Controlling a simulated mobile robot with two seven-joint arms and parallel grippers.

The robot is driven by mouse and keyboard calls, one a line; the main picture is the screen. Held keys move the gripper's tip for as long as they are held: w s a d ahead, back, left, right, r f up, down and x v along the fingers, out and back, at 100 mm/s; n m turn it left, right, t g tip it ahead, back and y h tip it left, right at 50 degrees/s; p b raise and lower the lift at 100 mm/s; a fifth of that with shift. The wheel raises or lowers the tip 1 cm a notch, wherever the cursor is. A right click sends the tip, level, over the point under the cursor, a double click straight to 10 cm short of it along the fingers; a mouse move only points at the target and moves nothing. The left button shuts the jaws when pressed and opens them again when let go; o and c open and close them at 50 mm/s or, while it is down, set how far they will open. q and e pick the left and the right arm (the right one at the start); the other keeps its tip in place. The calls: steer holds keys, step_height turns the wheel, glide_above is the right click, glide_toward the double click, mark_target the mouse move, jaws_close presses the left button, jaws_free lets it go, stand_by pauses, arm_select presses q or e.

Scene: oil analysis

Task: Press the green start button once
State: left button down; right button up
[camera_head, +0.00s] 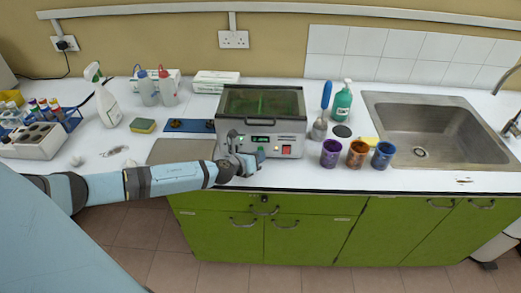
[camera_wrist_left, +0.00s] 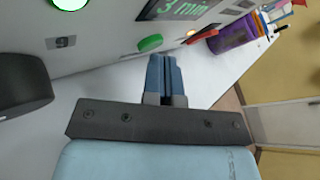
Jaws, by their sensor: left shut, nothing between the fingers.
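The grey bath machine (camera_head: 292,127) stands on the worktop, with a lidded top and a front panel. In the left wrist view its green button (camera_wrist_left: 150,43) sticks out of the panel beside a lit display reading "3 min" (camera_wrist_left: 176,8). My left gripper (camera_head: 258,157) is in front of the panel in the head view. In the left wrist view the same gripper (camera_wrist_left: 165,62) is shut and empty, its fingertips just below and right of the button in the picture. I cannot tell whether they touch it. My right gripper is not in view.
A red switch (camera_head: 286,150) is on the panel's right side. Purple (camera_head: 330,153), brown (camera_head: 357,154) and blue (camera_head: 383,155) cups stand right of the machine, before the sink (camera_head: 440,105). A black knob (camera_wrist_left: 22,92) protrudes at left in the wrist view.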

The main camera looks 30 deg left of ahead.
arm_select(q)
steer(key=shift+s+d, duration=0.3)
steer(key=shift+s, duration=0.25)
steer(key=shift+s+d+p, duration=0.25)
steer(key=shift+s+d, duration=0.2)
steer(key=shift+s, duration=0.25)
steer(key=shift+s+d+p, duration=0.2)
steer(key=shift+s+d, duration=0.2)
steer(key=shift+s, duration=0.3)
steer(key=shift+s+d+p, duration=0.25)
steer(key=shift+s+d, duration=0.2)
steer(key=shift+s, duration=0.25)
steer(key=s+d+f+n+g, duration=0.1)
steer(key=s+d+f+n, duration=0.3)
steer(key=s+d+n, duration=0.65)
steer(key=s+d+n+g, duration=0.1)
steer(key=s+d+n, duration=0.1)
steer(key=s+n, duration=0.5)
steer(key=s+d+n+g, duration=0.1)
steer(key=s+d+n, duration=0.2)
steer(key=s+n, duration=0.4)
steer(key=n, duration=0.5)
steer(key=shift+s+d+p, duration=0.25)
steer(key=shift+d+p, duration=0.1)
steer(key=shift+p, duration=0.05)
